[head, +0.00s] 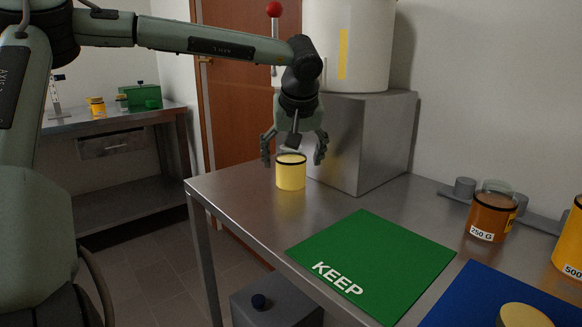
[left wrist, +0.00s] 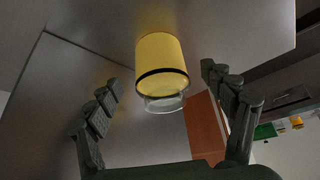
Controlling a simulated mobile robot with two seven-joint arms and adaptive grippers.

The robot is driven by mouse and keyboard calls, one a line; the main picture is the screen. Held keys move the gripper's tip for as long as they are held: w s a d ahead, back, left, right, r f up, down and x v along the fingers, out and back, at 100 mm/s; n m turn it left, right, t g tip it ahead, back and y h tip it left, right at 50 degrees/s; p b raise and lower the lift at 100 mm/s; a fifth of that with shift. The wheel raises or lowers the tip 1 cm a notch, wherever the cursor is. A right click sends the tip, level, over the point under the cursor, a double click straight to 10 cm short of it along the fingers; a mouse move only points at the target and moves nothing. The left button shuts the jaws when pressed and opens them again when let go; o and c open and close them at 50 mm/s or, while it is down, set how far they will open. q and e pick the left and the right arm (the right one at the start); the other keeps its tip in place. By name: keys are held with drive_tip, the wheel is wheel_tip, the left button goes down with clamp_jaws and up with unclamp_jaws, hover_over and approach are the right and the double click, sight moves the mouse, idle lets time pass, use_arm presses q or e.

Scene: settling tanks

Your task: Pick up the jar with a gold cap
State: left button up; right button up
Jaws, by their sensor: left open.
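A yellow jar (head: 291,175) with a black band near its top stands upright at the far left of the steel table. My left gripper (head: 294,160) is just above it, pointing down, with its fingers spread on either side and nothing held. In the left wrist view the jar (left wrist: 161,58) shows between the open fingers, with a clear, glassy top beyond the black band; I cannot make out a gold cap on it. A round yellow top (head: 525,315) shows at the bottom right, cut by the frame edge. My right gripper is not in view.
A green mat marked KEEP (head: 375,260) lies bare mid-table, beside a blue mat (head: 480,300). An amber 250 G jar (head: 492,215) and a yellow 500 jar (head: 570,245) stand at right. A steel box (head: 360,140) carrying a white tank (head: 347,45) stands close behind the gripper.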

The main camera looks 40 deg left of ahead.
sight(291, 170)
use_arm(q)
drive_tip(key=x, duration=0.5)
drive_tip(key=shift+w+a, duration=0.1)
drive_tip(key=shift+a, duration=0.1)
drive_tip(key=c, duration=1.4)
drive_tip(key=shift+c, duration=0.5)
drive_tip(key=shift+r, duration=0.1)
